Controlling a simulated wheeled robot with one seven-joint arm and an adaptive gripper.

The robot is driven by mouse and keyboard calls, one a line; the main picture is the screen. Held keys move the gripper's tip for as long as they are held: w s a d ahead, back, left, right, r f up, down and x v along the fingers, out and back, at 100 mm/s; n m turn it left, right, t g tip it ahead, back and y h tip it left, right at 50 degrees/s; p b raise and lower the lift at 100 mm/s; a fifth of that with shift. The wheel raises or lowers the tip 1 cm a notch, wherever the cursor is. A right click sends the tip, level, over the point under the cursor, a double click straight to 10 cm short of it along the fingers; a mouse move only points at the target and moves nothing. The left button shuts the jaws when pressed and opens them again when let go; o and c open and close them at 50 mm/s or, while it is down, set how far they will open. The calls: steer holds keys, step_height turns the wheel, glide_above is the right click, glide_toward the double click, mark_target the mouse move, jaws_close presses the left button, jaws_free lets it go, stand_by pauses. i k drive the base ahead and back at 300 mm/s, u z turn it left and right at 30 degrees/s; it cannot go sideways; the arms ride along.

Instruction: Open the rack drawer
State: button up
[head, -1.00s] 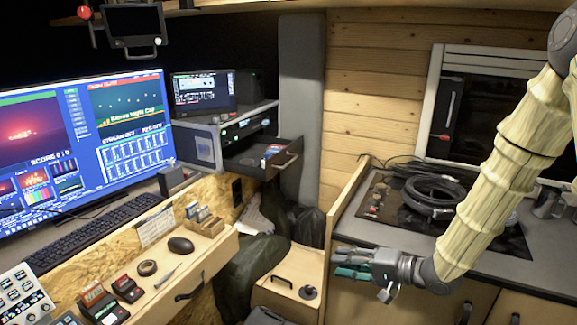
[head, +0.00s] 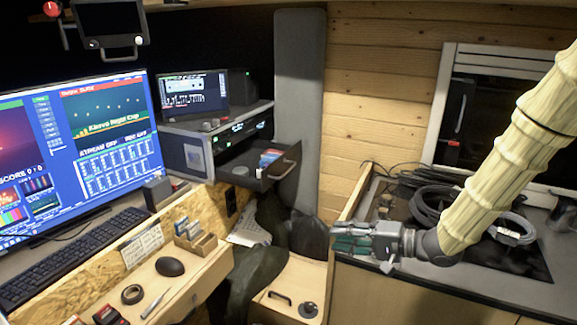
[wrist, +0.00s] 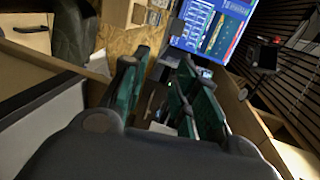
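The rack (head: 198,152) is a grey-black unit on the desk's far end, with small lit displays on its front. Its dark drawer (head: 290,173) stands pulled out to the right, with a bar handle (head: 283,170) on its front. Small items, one blue and red, lie inside it. My gripper (head: 342,238), with green finger pads, is to the right of the drawer and lower in the head view, apart from it. In the wrist view its fingers (wrist: 160,88) are spread with nothing clearly held between them. The wrist view does not clearly show the drawer handle.
A wooden partition (head: 350,208) stands beside my gripper, with a counter holding coiled black cable (head: 437,200) to its right. A wooden box with a handle (head: 290,285) sits low in front. The desk holds a monitor (head: 85,150), keyboard (head: 70,255) and mouse (head: 170,266).

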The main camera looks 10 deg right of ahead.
mark_target(247, 153)
steer(key=i, duration=1.15)
steer(key=u, duration=0.05)
